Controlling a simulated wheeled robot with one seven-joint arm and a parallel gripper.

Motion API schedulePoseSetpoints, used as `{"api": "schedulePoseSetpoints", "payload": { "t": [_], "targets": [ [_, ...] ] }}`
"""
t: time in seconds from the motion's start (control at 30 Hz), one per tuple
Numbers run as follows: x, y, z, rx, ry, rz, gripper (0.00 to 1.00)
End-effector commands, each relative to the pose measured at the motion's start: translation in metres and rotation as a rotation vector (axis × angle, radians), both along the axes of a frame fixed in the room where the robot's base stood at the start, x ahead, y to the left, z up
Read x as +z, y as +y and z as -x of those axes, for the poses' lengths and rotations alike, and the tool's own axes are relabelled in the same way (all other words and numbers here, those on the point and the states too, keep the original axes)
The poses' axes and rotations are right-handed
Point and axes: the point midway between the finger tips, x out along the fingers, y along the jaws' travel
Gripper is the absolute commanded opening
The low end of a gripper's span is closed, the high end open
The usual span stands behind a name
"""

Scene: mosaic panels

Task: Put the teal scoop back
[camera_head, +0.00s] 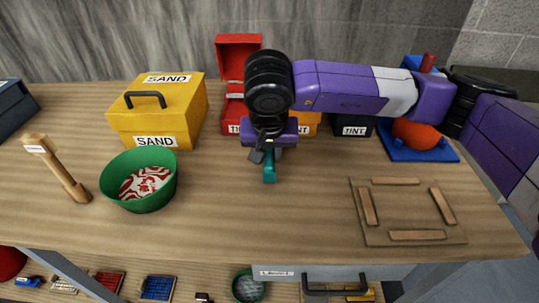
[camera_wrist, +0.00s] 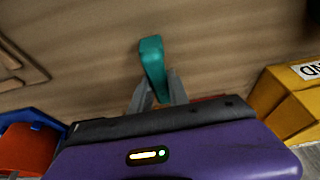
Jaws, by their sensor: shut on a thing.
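The teal scoop (camera_head: 269,172) is in my gripper (camera_head: 264,152), which is shut on it above the middle of the table. In the head view its teal end points down toward the table. In the wrist view the teal scoop (camera_wrist: 152,60) sticks out past the two grey fingers of my gripper (camera_wrist: 158,88). The part between the fingers is hidden, and I cannot tell whether the scoop touches the table.
A yellow SAND box (camera_head: 165,110) and a green bowl (camera_head: 143,204) with red and white pieces stand left. An open red box (camera_head: 239,50) stands behind my gripper. A wooden frame (camera_head: 365,235) lies right, near a blue tray (camera_head: 440,151) with an orange ball (camera_head: 415,134). The front middle is clear.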

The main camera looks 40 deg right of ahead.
Motion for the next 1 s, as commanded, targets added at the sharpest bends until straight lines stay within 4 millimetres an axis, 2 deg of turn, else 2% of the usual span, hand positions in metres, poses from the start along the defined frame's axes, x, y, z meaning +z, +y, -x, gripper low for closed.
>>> {"api": "schedulePoseSetpoints", "payload": {
  "t": [0.1,0.5,0.53,0.63,1.0],
  "targets": [
    [-0.0080,0.0002,0.0002,0.000,0.000,0.000,0.00],
    [-0.0119,-0.0003,-0.0001,0.001,0.000,0.002,0.00],
    [-0.0109,-0.0001,-0.0001,0.001,-0.001,0.002,0.25],
    [-0.0103,0.0000,0.0000,0.001,0.000,0.001,0.43],
    [-0.0081,0.0002,0.0001,0.001,0.000,0.000,0.43]
  ]
}}
